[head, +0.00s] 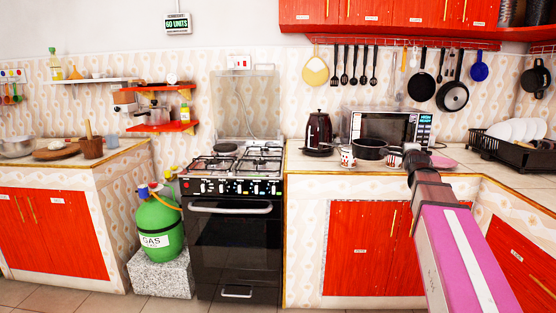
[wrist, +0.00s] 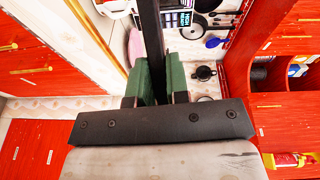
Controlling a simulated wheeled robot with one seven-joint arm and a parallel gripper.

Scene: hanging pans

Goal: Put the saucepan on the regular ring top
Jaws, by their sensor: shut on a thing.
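The black saucepan (head: 369,149) appears in front of the microwave, over the counter right of the stove. My gripper (head: 416,158) is shut on its long dark handle. In the wrist view the handle (wrist: 151,40) runs between the green fingers of my gripper (wrist: 154,84); the pan's bowl is out of that view. The stove (head: 235,215) stands left of the saucepan. Its hob carries several burner rings (head: 258,163) under black grates. No pan stands on them. I cannot tell which ring is the regular one.
Mugs (head: 347,156) stand on the counter close to the saucepan, by the kettle (head: 319,132) and microwave (head: 392,126). A dish rack (head: 510,147) is at the right. Utensils and pans hang from a rail. A raised glass lid (head: 247,105) stands behind the hob.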

